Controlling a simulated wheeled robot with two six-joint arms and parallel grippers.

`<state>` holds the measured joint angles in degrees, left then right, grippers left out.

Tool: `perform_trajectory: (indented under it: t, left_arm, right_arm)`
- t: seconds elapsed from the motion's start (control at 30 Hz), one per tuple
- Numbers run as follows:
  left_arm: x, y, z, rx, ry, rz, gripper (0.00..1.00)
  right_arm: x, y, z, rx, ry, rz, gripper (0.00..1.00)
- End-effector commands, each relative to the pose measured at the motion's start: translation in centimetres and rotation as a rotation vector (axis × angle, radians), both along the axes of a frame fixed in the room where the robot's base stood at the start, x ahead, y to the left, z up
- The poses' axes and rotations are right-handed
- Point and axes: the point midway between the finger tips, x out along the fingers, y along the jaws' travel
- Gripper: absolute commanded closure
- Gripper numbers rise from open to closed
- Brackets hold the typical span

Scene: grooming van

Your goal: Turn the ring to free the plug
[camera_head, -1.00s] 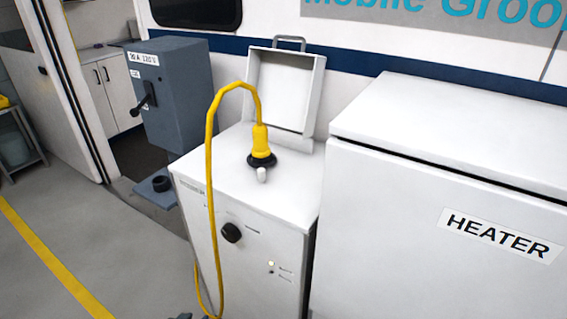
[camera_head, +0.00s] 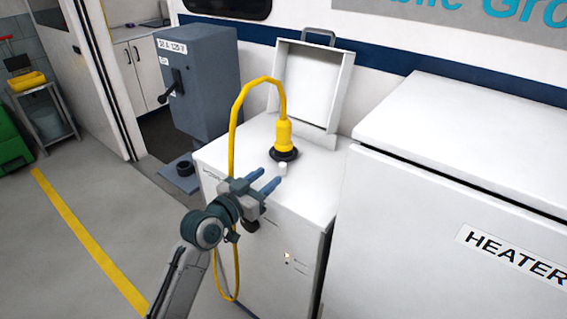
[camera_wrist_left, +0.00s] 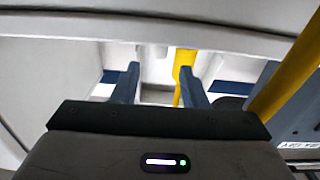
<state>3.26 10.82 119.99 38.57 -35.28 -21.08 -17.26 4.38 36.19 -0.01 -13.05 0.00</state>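The yellow plug (camera_head: 284,132) stands upright on top of the white cabinet (camera_head: 226,160). Its yellow cable (camera_head: 233,118) arches up and hangs down the cabinet's front left. The black ring (camera_head: 284,155) sits around the plug's base, with a small white tab (camera_head: 283,169) at its front. My left gripper (camera_head: 272,181) is open and empty, just in front of the ring and apart from it. In the left wrist view, its two blue fingers (camera_wrist_left: 165,85) stand apart, with yellow showing between them farther off. My right gripper is not in view.
An open lid (camera_head: 309,88) stands behind the plug. A grey switch box (camera_head: 208,85) with a black lever is to the left. The white heater (camera_head: 450,130) is close on the right. Open floor lies to the left, with a yellow line (camera_head: 85,235).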

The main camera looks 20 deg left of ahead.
Motion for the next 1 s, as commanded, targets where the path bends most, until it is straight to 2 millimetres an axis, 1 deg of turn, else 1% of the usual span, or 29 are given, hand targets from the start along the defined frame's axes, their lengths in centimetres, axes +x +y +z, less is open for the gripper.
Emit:
perform_trajectory:
  t: [0.03,0.1,0.2,0.33,0.5,0.77,0.8,0.87,0.9,0.97,1.0]
  left_arm:
    - [1.1,-0.4,0.4,-0.005,0.000,0.000,0.60]
    - [2.4,-1.0,0.4,-0.005,0.001,0.000,0.60]
    - [4.0,-1.6,0.3,-0.004,0.001,0.001,0.60]
    - [5.7,-2.2,0.2,-0.001,0.003,0.001,0.60]
    - [6.7,-2.6,0.0,0.000,0.003,0.000,0.60]
    - [6.8,-2.6,0.0,0.001,0.002,0.001,0.60]
    - [6.8,-2.6,0.0,0.001,0.002,0.001,0.64]
    - [6.8,-2.6,0.0,0.001,0.002,0.001,0.76]
    - [6.8,-2.6,0.0,0.001,0.002,0.001,0.84]
    - [6.8,-2.6,0.0,0.001,0.002,0.001,0.96]
    - [6.8,-2.6,0.0,0.001,0.002,0.001,1.00]
  right_arm:
    - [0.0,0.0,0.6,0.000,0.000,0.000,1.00]
    - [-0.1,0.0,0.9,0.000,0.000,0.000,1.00]
    - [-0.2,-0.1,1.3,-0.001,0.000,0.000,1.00]
    - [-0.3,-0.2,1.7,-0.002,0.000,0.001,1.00]
    - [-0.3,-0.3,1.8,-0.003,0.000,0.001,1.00]
    - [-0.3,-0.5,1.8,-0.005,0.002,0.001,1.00]
    - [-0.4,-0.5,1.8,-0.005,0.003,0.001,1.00]
    - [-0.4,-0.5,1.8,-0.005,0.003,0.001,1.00]
    - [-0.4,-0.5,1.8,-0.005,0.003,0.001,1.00]
    - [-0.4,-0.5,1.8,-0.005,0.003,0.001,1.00]
    - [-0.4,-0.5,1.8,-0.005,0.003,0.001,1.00]
